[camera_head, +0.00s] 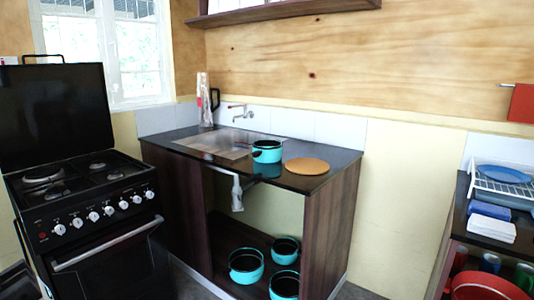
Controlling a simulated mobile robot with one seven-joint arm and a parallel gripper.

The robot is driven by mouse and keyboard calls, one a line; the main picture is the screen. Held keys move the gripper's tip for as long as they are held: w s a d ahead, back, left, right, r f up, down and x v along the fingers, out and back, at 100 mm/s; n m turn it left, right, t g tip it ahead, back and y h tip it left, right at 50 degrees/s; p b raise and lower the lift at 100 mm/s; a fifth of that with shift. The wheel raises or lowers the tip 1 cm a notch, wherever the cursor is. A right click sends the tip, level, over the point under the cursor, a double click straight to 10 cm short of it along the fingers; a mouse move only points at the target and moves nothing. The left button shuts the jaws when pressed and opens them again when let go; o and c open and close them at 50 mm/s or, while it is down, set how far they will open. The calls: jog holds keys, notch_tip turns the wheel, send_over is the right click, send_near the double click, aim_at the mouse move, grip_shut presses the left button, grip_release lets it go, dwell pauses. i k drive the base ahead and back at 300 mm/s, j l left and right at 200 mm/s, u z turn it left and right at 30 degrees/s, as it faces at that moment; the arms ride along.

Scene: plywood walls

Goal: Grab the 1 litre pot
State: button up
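A turquoise pot with a dark inside and a dark handle (267,152) stands upright on the dark counter, between the sink and a round wooden board. Three more turquoise pots stand low in the open cabinet under the counter: one at the left (246,265), one at the back right (286,250) and one at the front right (284,285). No size marking can be read, so I cannot tell which is the 1 litre pot. My gripper is not in view.
The counter (330,158) holds a sink (215,142), a tap (238,112) and the round board (307,166). A black stove (85,195) with its lid raised stands at the left. A dish rack (505,182) stands at the right. A white drain pipe (237,193) hangs in the cabinet.

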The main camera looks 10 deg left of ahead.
aim_at(265, 151)
jog(key=i+j+z, duration=0.1)
jog(key=i+j, duration=0.15)
jog(key=i+j+z, duration=0.25)
jog(key=i+j, duration=0.2)
jog(key=j, duration=0.25)
jog(key=i+j+z, duration=0.1)
jog(key=j, duration=0.25)
jog(key=i+j+z, duration=0.15)
jog(key=i+j, duration=0.15)
jog(key=i+j+z, duration=0.1)
jog(key=j, duration=0.4)
jog(key=i+j+z, duration=0.1)
jog(key=i+j, duration=0.15)
jog(key=j, duration=0.15)
jog(key=i+j+z, duration=0.15)
jog(key=j, duration=0.25)
jog(key=i+j, duration=0.3)
jog(key=i, duration=0.75)
jog(key=l+z, duration=0.05)
